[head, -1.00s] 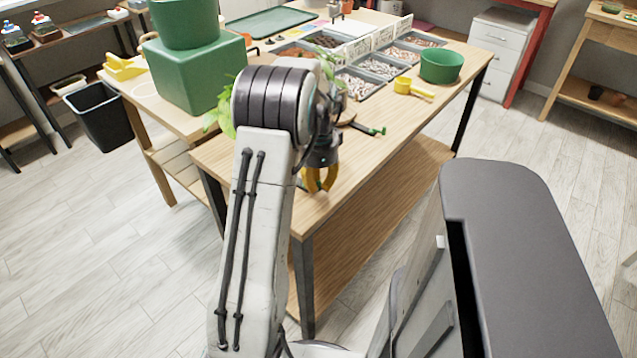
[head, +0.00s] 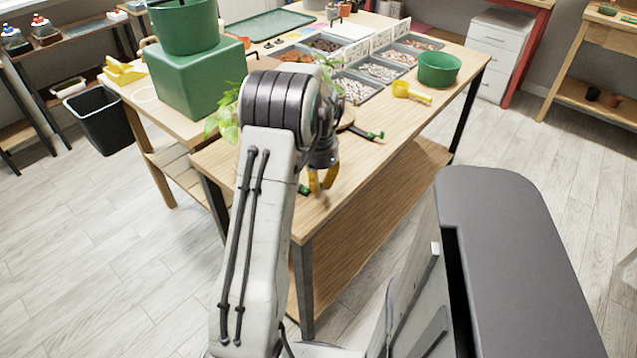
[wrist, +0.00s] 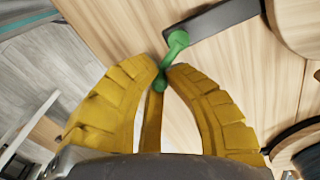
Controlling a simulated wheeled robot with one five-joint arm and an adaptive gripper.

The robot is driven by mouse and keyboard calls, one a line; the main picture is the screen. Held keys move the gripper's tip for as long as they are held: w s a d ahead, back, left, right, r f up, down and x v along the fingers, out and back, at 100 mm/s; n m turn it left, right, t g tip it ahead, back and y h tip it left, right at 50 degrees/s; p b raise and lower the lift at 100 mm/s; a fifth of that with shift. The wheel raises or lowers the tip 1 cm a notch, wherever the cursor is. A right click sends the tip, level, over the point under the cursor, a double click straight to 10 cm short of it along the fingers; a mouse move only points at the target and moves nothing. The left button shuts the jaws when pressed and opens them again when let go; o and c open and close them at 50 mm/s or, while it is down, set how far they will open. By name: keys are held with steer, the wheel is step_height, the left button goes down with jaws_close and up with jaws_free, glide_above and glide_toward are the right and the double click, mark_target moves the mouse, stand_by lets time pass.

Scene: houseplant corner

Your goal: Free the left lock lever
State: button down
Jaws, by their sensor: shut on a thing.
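The left lock lever is a small green lever with rounded ends (wrist: 177,42), beside a dark flat bar (wrist: 225,17) on the wooden bench top. In the head view a bit of its green (head: 304,190) shows just left of my fingers. My gripper (wrist: 165,76) has thick yellow ribbed fingers, shut on the near end of the lever. The gripper also shows in the head view (head: 322,184), low over the bench's front corner. A second green lever (head: 374,135) lies farther right, apart from the gripper. My arm hides part of the area between.
A leafy plant (head: 224,122) stands behind my arm. A green box (head: 187,82) is at the left. A yellow scoop (head: 410,92), a green bowl (head: 439,68) and trays of pebbles (head: 381,72) stand farther back. The bench's right front strip is mostly clear.

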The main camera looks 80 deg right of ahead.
steer(key=n, duration=0.2)
steer(key=d+n+p, duration=0.1)
steer(key=n, duration=0.2)
steer(key=shift+w+d+n+p, duration=0.25)
steer(key=shift+w+n+p, duration=0.05)
steer(key=shift+p, duration=0.05)
steer(key=n, duration=0.3)
steer(key=shift+w+d+f+p, duration=0.1)
steer(key=shift+w+d+p, duration=0.2)
steer(key=shift+d+p, duration=0.1)
steer(key=shift+w+d+n, duration=0.1)
steer(key=shift+w+n, duration=0.05)
steer(key=shift+n, duration=0.55)
steer(key=shift+w+d+n, duration=0.1)
steer(key=shift+w+n, duration=0.05)
steer(key=shift+n, duration=0.55)
steer(key=c, duration=1.2)
jaws_free()
steer(key=shift+d, duration=0.1)
step_height(320, 180, up, 12)
